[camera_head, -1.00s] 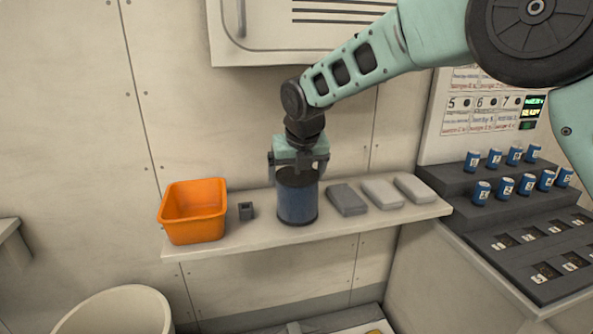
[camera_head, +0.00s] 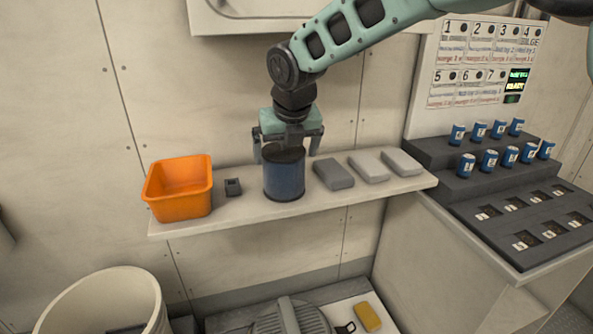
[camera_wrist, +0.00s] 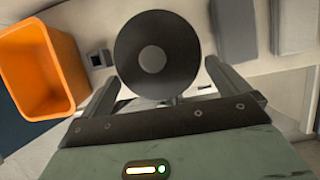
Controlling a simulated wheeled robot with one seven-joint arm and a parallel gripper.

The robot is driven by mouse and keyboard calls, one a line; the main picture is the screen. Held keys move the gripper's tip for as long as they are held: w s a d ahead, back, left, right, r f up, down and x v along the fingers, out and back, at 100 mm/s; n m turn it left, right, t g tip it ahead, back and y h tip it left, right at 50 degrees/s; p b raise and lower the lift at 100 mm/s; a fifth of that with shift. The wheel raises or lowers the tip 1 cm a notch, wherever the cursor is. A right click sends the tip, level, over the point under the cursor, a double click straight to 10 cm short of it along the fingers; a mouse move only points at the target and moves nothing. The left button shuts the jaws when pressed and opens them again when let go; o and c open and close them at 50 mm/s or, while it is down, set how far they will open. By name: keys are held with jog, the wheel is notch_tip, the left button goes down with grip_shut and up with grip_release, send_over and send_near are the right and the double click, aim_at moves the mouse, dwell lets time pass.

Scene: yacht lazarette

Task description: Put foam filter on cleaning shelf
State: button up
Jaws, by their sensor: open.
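The dark blue cylindrical filter (camera_head: 284,178) with a black top stands upright on the white shelf (camera_head: 235,215). In the wrist view its round black top (camera_wrist: 180,50) with a grey centre fills the upper middle. My gripper (camera_head: 288,150) is above the filter, pointing down, with its fingers apart on either side near the top. In the wrist view the fingers (camera_wrist: 160,85) are open and show below the filter's top, so I cannot tell whether they touch it.
On the shelf, an orange bin (camera_head: 180,190) and a small dark block (camera_head: 233,187) lie left; grey blocks (camera_head: 334,174) lie right. Blue cans (camera_head: 489,158) stand on the stepped rack (camera_head: 450,182). A white bucket (camera_head: 100,300) and yellow sponge (camera_head: 367,317) are below.

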jog(key=s+d+b, duration=0.1)
jog(key=s+d, duration=0.1)
jog(key=s, duration=0.6)
jog(key=shift+s+d, duration=0.3)
jog(key=shift+s, duration=0.1)
jog(key=s+d+f+m+g, duration=0.1)
jog(key=s+d+m, duration=0.3)
jog(key=s+m, duration=0.5)
jog(key=s+d+f+m+g, duration=0.1)
jog(key=s+d+f+m, duration=0.2)
jog(key=s+m, duration=0.6)
jog(key=s+d+f+m+g, duration=0.2)
jog(key=s+d+m, duration=0.3)
jog(key=s+m, duration=0.4)
jog(key=f+m, duration=0.1)
jog(key=m, duration=0.3)
jog(key=shift+s+d+m+h, duration=0.15)
jog(key=shift+d+m+h, duration=0.15)
jog(key=shift+d, duration=0.1)
